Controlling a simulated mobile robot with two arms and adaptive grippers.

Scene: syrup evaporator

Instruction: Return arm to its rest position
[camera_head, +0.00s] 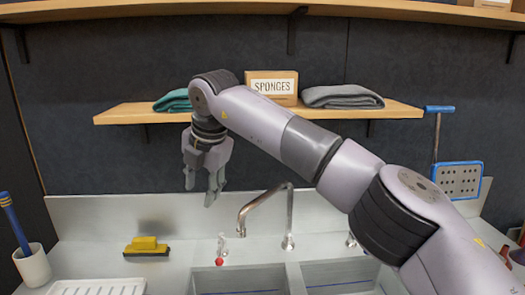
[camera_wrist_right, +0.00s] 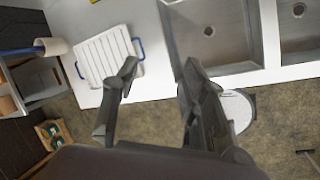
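My right arm (camera_head: 315,150) reaches in from the lower right and across the middle of the head view, with its elbow raised. My right gripper (camera_head: 201,190) hangs down in front of the backsplash, left of the faucet and below the shelf. In the right wrist view the gripper (camera_wrist_right: 160,66) has its two fingers apart, with nothing between them. My left gripper is not in view.
A faucet (camera_head: 287,215) stands behind the sink. A yellow-handled tool (camera_head: 146,245), a white ribbed rack (camera_wrist_right: 103,55) and a cup (camera_head: 33,266) with a blue-handled brush are on the counter. The shelf (camera_head: 115,115) holds a sponge box (camera_head: 271,87) and folded cloths.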

